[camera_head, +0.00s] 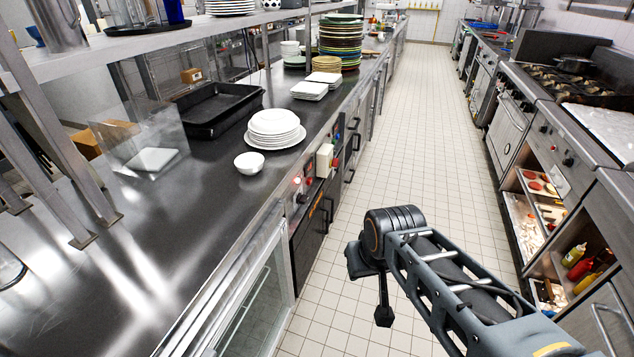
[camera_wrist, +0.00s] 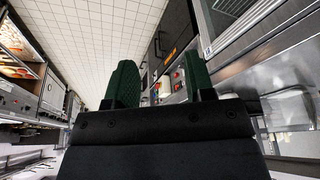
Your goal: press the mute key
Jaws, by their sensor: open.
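The control panel (camera_head: 302,195) is set in the front of the left counter, with a lit red lamp, small red marks and dark knobs. A pale box (camera_head: 325,160) with green and red buttons sticks out beside it. I cannot tell which control is the mute key. In the wrist view the panel (camera_wrist: 167,86) shows small, tilted and partly hidden between my fingers. My gripper (camera_wrist: 160,84) is open, its two green pads apart with nothing between them. In the head view my gripper (camera_head: 383,316) hangs over the aisle, right of and apart from the panel.
White plates (camera_head: 274,128), a small bowl (camera_head: 249,162) and a black tray (camera_head: 212,108) stand on the left counter (camera_head: 190,215). A glass-fronted cabinet (camera_head: 250,310) is below. Stoves (camera_head: 545,110) line the right side. The tiled aisle (camera_head: 410,130) is clear.

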